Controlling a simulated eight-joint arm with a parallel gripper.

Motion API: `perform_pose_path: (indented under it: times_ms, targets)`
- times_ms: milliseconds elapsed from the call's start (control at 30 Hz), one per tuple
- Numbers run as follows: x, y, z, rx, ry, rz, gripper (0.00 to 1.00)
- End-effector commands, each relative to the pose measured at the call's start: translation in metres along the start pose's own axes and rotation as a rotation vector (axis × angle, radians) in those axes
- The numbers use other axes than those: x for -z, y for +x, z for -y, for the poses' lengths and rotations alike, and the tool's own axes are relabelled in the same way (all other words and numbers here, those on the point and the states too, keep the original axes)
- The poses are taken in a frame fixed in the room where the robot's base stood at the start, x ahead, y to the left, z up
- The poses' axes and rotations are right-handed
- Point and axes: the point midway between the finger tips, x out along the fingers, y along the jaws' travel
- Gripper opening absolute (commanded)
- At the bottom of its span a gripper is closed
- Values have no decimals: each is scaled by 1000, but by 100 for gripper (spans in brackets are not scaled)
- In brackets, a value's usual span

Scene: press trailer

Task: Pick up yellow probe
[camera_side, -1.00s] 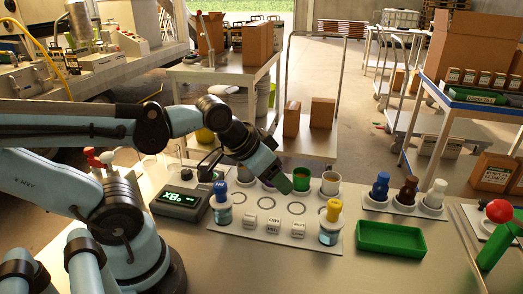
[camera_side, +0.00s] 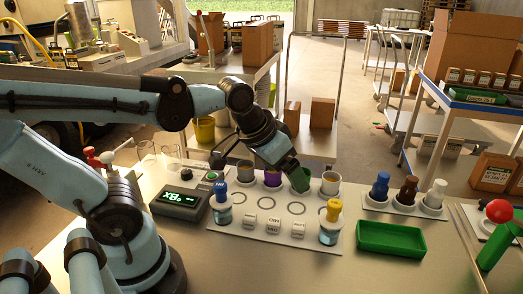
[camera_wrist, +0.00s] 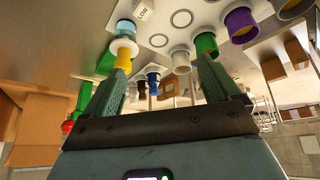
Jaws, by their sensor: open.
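The yellow probe (camera_side: 334,210) stands upright in a clear vial of bluish liquid (camera_side: 329,234) at the front right corner of the white plate (camera_side: 234,231). In the wrist view the yellow probe (camera_wrist: 123,54) shows near the tip of the left finger, with its vial (camera_wrist: 126,29) above it. My gripper (camera_side: 297,174) is open and empty, above the plate's back right part, behind and left of the yellow probe. Its fingertips overlap the green cup in the side view; I cannot tell whether they touch it. Both fingers show apart in the wrist view (camera_wrist: 160,66).
A blue probe (camera_side: 219,190) stands at the plate's left end. Grey, purple (camera_side: 272,178), green and white (camera_side: 331,183) cups line the back. A green tray (camera_side: 391,239) and a rack with blue, brown and white probes (camera_side: 434,194) stand at right. A display box (camera_side: 180,202) is at left.

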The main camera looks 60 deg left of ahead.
Motion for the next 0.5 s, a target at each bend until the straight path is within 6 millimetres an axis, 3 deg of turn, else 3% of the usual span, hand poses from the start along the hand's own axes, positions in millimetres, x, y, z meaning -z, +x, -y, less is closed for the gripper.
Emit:
perform_pose_path:
  times_ms: [200,500]
  targets:
    - [34,2,-24,5,-91,179,90]
    - [64,19,-58,67,-204,404,90]
